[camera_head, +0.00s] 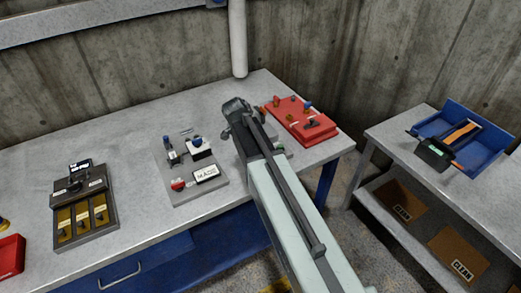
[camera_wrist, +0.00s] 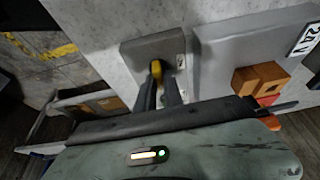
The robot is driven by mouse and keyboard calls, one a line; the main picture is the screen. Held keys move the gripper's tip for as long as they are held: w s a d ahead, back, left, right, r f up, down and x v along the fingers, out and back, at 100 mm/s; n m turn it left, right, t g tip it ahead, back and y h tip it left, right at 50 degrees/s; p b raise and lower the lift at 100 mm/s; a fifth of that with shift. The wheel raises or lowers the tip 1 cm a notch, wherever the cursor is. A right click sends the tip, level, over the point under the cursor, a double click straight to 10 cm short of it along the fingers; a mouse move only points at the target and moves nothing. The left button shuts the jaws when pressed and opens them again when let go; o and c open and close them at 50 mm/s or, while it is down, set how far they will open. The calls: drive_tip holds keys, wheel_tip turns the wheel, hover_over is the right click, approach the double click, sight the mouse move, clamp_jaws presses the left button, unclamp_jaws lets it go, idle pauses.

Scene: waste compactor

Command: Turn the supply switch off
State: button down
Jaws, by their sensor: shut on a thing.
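In the wrist view, a small yellow part (camera_wrist: 157,68) stands on a grey plate (camera_wrist: 140,50) on the bench; it looks like the lever of the supply switch. My gripper (camera_wrist: 160,80) reaches down to it, with its two dark fingers close together and shut on it. Which way the lever points and any on or off marking cannot be made out. In the head view my arm hides the switch and the fingertips.
A grey panel with a white label (camera_head: 206,174) lies left of my arm on the bench. A red tray (camera_head: 312,133) with small parts lies to the right. Farther left is a dark panel with yellow slots (camera_head: 82,220). A second bench holds a blue tray (camera_head: 487,150).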

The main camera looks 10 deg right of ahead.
idle(0.3)
drive_tip(key=c, duration=1.5)
unclamp_jaws()
drive_tip(key=shift+o, duration=0.2)
drive_tip(key=w+p+v, duration=0.1)
drive_tip(key=p+v, duration=0.6)
drive_tip(key=shift+s+r, duration=0.4)
drive_tip(key=shift+s, duration=0.1)
drive_tip(key=shift+a, duration=0.15)
